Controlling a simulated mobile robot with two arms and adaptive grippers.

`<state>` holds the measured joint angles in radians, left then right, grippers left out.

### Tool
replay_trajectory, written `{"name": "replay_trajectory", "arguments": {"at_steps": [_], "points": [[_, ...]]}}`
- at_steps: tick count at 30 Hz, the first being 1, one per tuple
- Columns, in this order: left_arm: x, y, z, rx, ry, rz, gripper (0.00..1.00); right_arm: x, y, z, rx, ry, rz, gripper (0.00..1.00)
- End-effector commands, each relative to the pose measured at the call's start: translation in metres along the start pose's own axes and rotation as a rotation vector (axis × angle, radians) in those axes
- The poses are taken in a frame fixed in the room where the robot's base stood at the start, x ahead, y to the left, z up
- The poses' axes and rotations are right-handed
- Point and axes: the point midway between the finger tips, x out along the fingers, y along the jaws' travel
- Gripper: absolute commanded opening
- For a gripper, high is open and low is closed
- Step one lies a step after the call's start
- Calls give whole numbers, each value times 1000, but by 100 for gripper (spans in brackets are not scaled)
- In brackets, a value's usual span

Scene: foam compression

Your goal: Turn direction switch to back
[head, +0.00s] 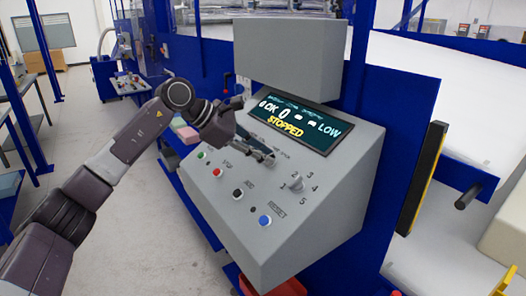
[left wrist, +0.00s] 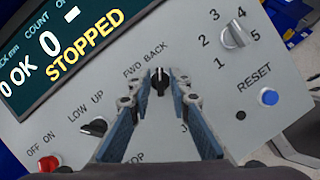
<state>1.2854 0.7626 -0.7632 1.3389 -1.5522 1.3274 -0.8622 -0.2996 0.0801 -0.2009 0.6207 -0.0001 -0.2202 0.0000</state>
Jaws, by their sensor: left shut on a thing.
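The direction switch (left wrist: 160,82) is a small black knob under the label "FWD BACK" on the grey sloped control panel (head: 330,215). My left gripper (left wrist: 160,77) has its two blue-grey fingers on either side of the knob and is shut on it. The knob's pointer looks roughly upright in the left wrist view, between the two words. In the head view, my left gripper (head: 266,159) reaches down to the panel just below the display and hides the switch. My right gripper is not in view.
The display (head: 300,125) reads "STOPPED". Nearby are a LOW/UP switch (left wrist: 95,127), a numbered selector (left wrist: 235,37), a blue RESET button (left wrist: 269,97) and a red button (left wrist: 48,163). A grey box (head: 290,58) overhangs the panel. Floor at the left is clear.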

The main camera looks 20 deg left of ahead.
Motion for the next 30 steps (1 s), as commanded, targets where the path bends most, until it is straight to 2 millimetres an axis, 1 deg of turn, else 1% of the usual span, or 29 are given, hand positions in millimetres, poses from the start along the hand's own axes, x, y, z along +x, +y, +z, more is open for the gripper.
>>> {"name": "replay_trajectory", "arguments": {"at_steps": [9,24,25,27,30], "points": [[0,1,1,100,-1,-35,0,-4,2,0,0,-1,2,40],[0,0,0,117,0,-42,0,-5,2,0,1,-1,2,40],[0,0,0,117,0,-42,20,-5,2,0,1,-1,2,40],[0,0,0,117,0,-42,24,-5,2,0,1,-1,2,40],[0,0,0,116,0,-42,24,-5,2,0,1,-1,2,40]]}}
